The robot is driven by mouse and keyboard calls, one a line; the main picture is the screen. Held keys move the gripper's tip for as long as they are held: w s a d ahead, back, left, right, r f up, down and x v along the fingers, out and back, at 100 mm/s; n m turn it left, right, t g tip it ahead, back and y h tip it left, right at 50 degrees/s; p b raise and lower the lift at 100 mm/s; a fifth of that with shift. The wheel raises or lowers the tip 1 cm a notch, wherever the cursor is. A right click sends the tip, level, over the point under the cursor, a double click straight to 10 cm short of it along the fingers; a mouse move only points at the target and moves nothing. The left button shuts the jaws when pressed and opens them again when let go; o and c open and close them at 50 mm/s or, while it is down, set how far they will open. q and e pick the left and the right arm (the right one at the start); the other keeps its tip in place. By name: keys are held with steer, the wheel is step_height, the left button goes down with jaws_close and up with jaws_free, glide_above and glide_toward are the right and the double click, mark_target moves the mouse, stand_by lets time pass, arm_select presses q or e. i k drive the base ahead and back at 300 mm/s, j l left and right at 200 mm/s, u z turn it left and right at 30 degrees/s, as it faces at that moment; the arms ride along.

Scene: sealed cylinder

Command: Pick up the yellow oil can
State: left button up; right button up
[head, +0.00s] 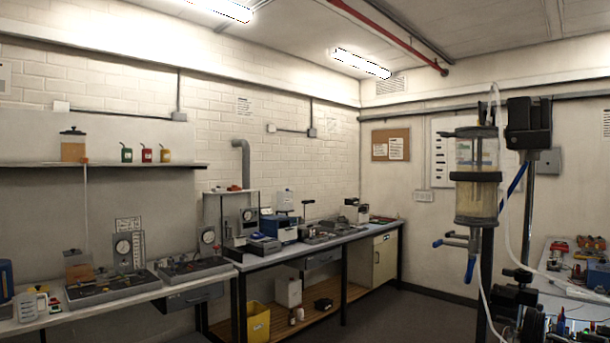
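The yellow oil can (165,154) is small and stands upright on the wall shelf (30,165) at the left, with a thin spout on top. It is the rightmost of three similar cans, after a green can (126,154) and a red can (146,154). Nothing hides it, and it looks far from me. Neither of my grippers can be made out in the head view.
A long bench (325,238) with gauges and instruments runs below the shelf and along the wall. At right, a clear cylinder (476,178) with blue-handled valves stands on a frame. A cluttered table (565,292) is behind it. Dark floor (385,315) lies open between.

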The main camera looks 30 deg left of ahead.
mark_target(165, 154)
steer(key=u, duration=1.75)
steer(key=i+j+u, duration=0.25)
steer(key=i+j, duration=0.4)
steer(key=i+l+u, duration=0.45)
steer(key=i+l, duration=0.2)
steer(key=i+l+u, duration=0.2)
steer(key=i+l, duration=0.15)
steer(key=i+l+u, duration=0.2)
steer(key=l, duration=0.35)
steer(key=i+l+u, duration=0.2)
steer(key=l, duration=0.3)
steer(key=i, duration=0.1)
